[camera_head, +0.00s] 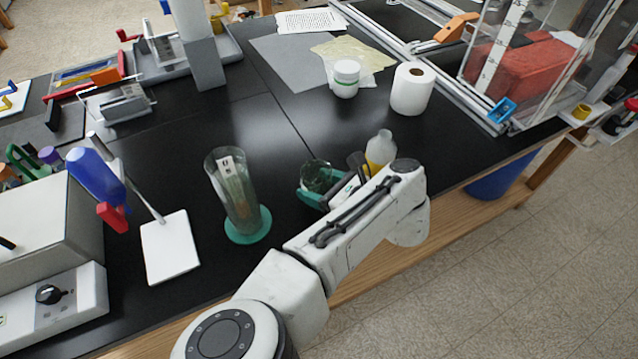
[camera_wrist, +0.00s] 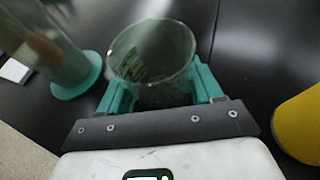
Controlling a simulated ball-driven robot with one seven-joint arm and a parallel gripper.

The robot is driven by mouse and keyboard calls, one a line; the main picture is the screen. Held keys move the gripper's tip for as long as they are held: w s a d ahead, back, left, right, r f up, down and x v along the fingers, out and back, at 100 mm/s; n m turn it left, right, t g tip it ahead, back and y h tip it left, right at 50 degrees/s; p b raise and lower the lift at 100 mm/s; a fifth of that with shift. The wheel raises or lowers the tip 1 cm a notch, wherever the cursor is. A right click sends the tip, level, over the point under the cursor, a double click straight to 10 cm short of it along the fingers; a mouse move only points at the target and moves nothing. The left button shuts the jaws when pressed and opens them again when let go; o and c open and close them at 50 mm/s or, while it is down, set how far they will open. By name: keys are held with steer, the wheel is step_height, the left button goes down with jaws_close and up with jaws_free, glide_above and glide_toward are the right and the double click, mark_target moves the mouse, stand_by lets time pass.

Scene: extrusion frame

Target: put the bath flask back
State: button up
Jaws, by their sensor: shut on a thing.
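The bath flask (camera_head: 317,175) seems to be the clear, greenish glass vessel in my gripper (camera_head: 314,192), above or on the black bench near its front edge. In the wrist view the flask (camera_wrist: 152,55) shows its round open rim, upright or nearly so. The teal fingers of my gripper (camera_wrist: 162,90) are shut on it, one on each side. Its base is hidden, so I cannot tell whether it touches the bench.
A tall glass cylinder (camera_head: 235,190) on a teal foot stands left of the flask. A bottle with yellow liquid (camera_head: 380,152) stands close on the right. A stand with a white base (camera_head: 170,247) and a white-grey box (camera_head: 40,235) are farther left.

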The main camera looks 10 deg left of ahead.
steer(key=shift+f, duration=0.1)
steer(key=o, duration=1.2)
steer(key=shift+s+d+r, duration=0.1)
steer(key=shift+d+r, duration=0.1)
steer(key=shift+d, duration=0.05)
steer(key=v, duration=1.1)
steer(key=shift+s+d+r+b, duration=0.1)
steer(key=shift+s+d+b, duration=0.05)
steer(key=shift+b, duration=0.25)
